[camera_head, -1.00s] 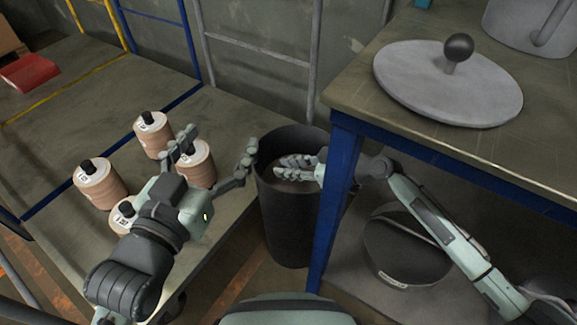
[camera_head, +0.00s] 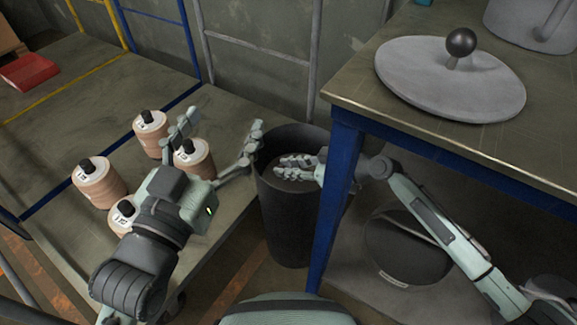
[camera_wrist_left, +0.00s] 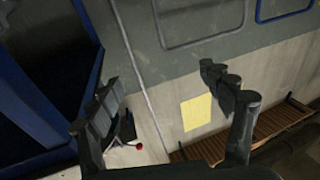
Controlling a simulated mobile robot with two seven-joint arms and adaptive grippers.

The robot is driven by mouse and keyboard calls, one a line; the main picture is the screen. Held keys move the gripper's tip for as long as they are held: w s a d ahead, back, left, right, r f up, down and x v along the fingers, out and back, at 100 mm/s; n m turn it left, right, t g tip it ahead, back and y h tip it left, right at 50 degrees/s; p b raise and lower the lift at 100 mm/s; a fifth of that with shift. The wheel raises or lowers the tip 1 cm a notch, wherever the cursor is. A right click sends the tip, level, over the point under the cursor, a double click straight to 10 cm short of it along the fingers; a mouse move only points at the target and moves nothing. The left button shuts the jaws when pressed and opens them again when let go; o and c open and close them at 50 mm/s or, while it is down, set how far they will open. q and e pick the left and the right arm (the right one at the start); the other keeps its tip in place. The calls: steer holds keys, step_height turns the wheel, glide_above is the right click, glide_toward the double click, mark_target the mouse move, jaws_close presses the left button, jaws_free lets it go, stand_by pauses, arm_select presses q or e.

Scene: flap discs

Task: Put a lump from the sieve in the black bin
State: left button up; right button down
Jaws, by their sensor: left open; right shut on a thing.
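The black bin (camera_head: 288,225) stands on the floor between the two tables, in the middle of the head view. My right gripper (camera_head: 292,166) is at the bin's mouth, its fingers over the opening. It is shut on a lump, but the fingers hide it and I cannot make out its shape. My left gripper (camera_head: 222,128) is open and empty, its fingers spread wide above the left table's edge, left of the bin. Its two fingers also show apart in the left wrist view (camera_wrist_left: 170,105). I cannot identify the sieve in any view.
Several flap disc stacks (camera_head: 100,183) with black knobs stand on the left table (camera_head: 75,120). A grey round plate with a ball knob (camera_head: 450,85) lies on the right table, whose blue leg (camera_head: 334,200) is close to the bin. A dark round container (camera_head: 405,248) sits below.

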arm_select(q)
steer(key=shift+s+d+r+t+h, duration=0.2)
steer(key=shift+d+r+t, duration=0.05)
steer(key=shift+r, duration=0.2)
steer(key=shift+s+d+r+t+h, duration=0.15)
steer(key=shift+d+r+t+h, duration=0.1)
steer(key=shift+r, duration=0.15)
arm_select(e)
steer(key=shift+f, duration=0.15)
steer(key=c, duration=1.5)
jaws_free()
arm_select(q)
steer(key=shift+a, duration=0.1)
arm_select(e)
steer(key=shift+o, duration=0.3)
arm_select(q)
steer(key=shift+w+r, duration=0.1)
steer(key=shift+a, duration=0.1)
arm_select(e)
steer(key=shift+r+p, duration=0.7)
steer(key=shift+r, duration=0.05)
arm_select(q)
steer(key=a+f+g+y, duration=0.3)
steer(key=a+f+g, duration=0.1)
steer(key=f, duration=0.5)
steer(key=shift+w, duration=0.15)
arm_select(e)
steer(key=v, duration=1.2)
steer(key=shift+f, duration=0.15)
steer(key=shift+w+d, duration=0.1)
